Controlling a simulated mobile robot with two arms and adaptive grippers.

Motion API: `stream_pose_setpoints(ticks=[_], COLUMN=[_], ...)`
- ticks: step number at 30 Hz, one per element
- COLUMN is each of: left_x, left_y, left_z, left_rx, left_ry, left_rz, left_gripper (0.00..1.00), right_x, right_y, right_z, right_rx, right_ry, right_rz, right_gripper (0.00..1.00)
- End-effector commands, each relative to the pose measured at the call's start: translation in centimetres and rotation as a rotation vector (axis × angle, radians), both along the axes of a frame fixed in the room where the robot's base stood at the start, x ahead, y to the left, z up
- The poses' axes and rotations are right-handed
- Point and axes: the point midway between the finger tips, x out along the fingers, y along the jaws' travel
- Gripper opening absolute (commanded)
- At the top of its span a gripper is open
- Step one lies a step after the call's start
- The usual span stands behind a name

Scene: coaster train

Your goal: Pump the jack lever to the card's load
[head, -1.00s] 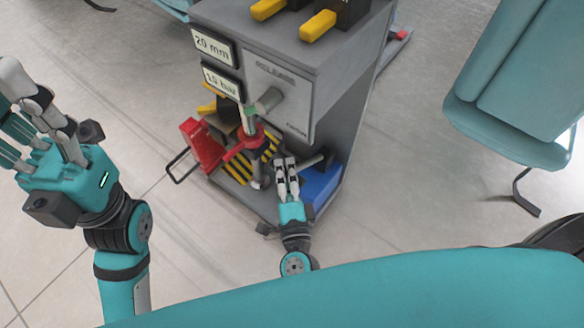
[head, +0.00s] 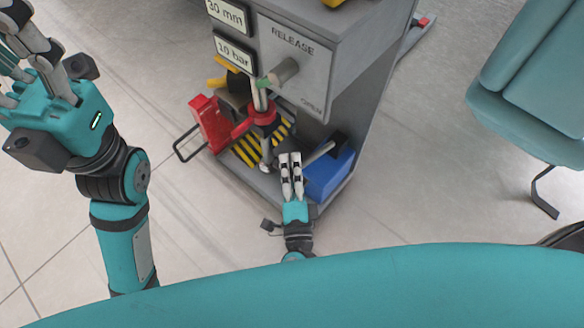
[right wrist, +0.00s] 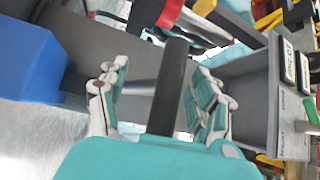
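In the head view, a grey cabinet (head: 345,95) carries two cards, one reading about "30 mm" (head: 227,14) and one "10 bar" (head: 234,52). The lever has a dark mount (head: 340,139) above a blue block and a silver rod (head: 319,152) toward my right gripper (head: 291,160). In the right wrist view, a dark bar (right wrist: 170,85), apparently the lever's grip, stands between my right fingers. Gaps show beside it, so the fingers look open; contact is unclear. My left gripper (head: 35,55) is raised at the left, open and empty, partly cut off.
The blue block (head: 328,173) sits right of my right fingers. A red jack part (head: 208,124), a red collar (head: 263,116) and a yellow-black striped plate (head: 245,150) lie left. A release knob (head: 284,71) projects from the panel. A teal chair (head: 530,95) stands right. Floor between is clear.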

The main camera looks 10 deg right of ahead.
Motion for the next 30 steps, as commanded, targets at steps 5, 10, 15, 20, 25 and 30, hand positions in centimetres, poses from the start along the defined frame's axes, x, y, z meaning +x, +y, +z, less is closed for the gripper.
stream_pose_setpoints(ticks=[5, 10, 15, 20, 25, 30], left_x=[0.0, 0.0, 0.0, 0.0, 0.0, 0.0], left_y=[0.0, 0.0, 0.0, 0.0, 0.0, 0.0], left_z=[0.0, 0.0, 0.0, 0.0, 0.0, 0.0], left_rx=[0.0, 0.0, 0.0, 0.0, 0.0, 0.0], left_ry=[0.0, 0.0, 0.0, 0.0, 0.0, 0.0], left_rz=[0.0, 0.001, 0.001, 0.0, 0.0, 0.0], left_gripper=[0.36, 0.36, 0.36, 0.36, 0.36, 0.36], right_x=[0.0, -0.3, -2.6, -6.0, -9.3, -11.3], right_y=[0.1, 0.2, 0.4, 0.8, 1.2, 1.3], right_z=[0.1, 0.1, -0.3, -0.8, -1.2, -1.4], right_rx=[0.002, 0.003, 0.002, 0.002, 0.002, 0.001], right_ry=[-0.001, -0.001, 0.003, 0.003, 0.003, 0.001], right_rz=[0.002, 0.002, 0.004, 0.004, 0.003, 0.001], right_gripper=[0.71, 0.71, 0.71, 0.71, 0.71, 0.71])
